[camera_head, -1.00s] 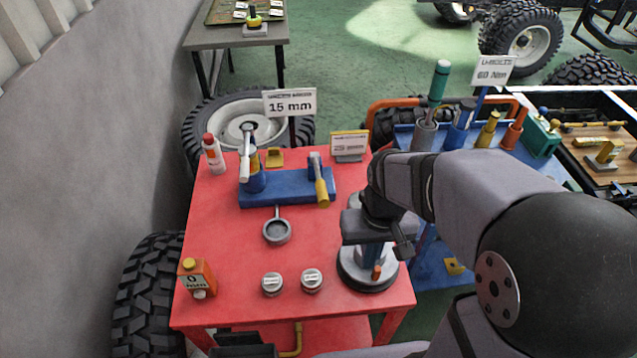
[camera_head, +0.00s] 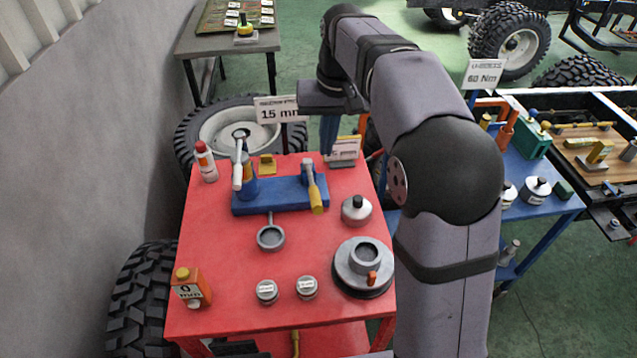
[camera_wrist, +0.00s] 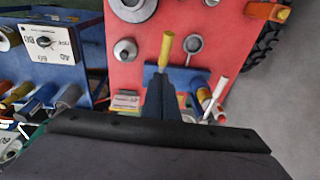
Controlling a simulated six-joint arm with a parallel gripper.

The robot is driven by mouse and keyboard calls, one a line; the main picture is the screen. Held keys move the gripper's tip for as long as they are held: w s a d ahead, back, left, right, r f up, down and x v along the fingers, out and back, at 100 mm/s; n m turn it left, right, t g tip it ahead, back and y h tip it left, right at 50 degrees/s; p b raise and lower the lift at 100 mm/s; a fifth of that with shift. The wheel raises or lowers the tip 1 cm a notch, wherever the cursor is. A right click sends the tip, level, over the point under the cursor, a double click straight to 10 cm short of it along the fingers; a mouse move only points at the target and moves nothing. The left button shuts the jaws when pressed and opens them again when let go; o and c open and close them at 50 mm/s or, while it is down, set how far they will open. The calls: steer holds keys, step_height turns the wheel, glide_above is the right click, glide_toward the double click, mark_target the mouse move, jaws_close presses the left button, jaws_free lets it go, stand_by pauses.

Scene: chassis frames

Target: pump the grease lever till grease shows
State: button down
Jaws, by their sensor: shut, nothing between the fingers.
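The grease lever (camera_head: 314,190) has a yellow handle tilted toward me and stands on the right of a blue base (camera_head: 280,201). In the wrist view its yellow handle (camera_wrist: 166,48) shows just beyond my fingertips. A grey round cup (camera_head: 270,238) hangs on a thin stem in front of the base; I can make out no grease in it. My gripper (camera_head: 328,150) is shut and empty, pointing down behind the lever near a small sign. In the wrist view its blue fingers (camera_wrist: 160,82) cover part of the lever. I see no contact with it.
A white-handled tool in a blue holder (camera_head: 249,188) stands at the base's left. A knobbed grey lid (camera_head: 356,210) and a round grey stand (camera_head: 362,268) are to the right.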

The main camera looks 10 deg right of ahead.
steer(key=shift+w+a+r, duration=0.1)
steer(key=shift+w+r, duration=0.1)
steer(key=shift+r, duration=0.05)
steer(key=shift+f, duration=0.1)
steer(key=p, duration=0.3)
glide_above(317, 194)
steer(key=f, duration=1.2)
steer(key=shift+s+d, duration=0.15)
steer(key=shift+d, duration=0.1)
steer(key=shift+s+a+f+p, duration=0.1)
steer(key=shift+s+f+p, duration=0.15)
steer(key=shift+f, duration=0.45)
steer(key=shift+f, duration=0.15)
